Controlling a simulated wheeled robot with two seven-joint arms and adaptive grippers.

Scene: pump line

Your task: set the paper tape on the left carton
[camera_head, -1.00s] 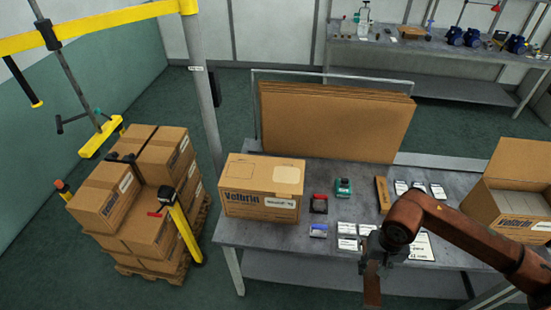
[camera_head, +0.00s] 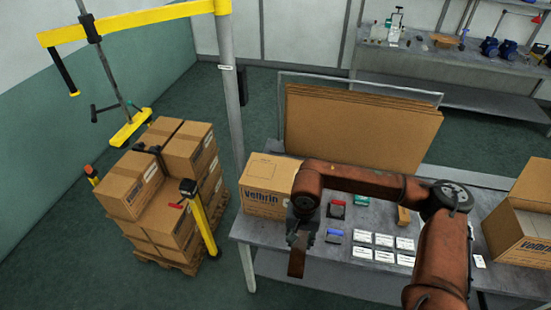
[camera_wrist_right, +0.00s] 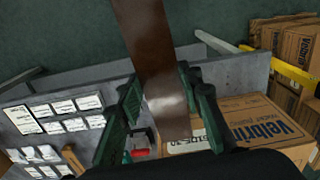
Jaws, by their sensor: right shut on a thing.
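My right gripper (camera_head: 299,240) is shut on a brown, strip-shaped thing, which I take to be the paper tape (camera_head: 296,263). The tape hangs down past the fingers, in front of the bench's front edge. In the right wrist view the tape (camera_wrist_right: 158,70) runs between the green fingers of the right gripper (camera_wrist_right: 163,98). The left carton (camera_head: 268,187) is closed and stands at the left end of the bench; my right arm hides part of its right side. It also shows in the right wrist view (camera_wrist_right: 255,128), to the right of the fingers. My left gripper is out of view.
The grey bench (camera_head: 285,258) also holds a red-and-black item (camera_head: 336,209), a blue item (camera_head: 334,236), several white cards (camera_head: 373,247) and an open carton (camera_head: 520,225). Flat cardboard sheets (camera_head: 355,125) stand behind. A loaded pallet (camera_head: 165,200) and yellow post (camera_head: 203,225) are left.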

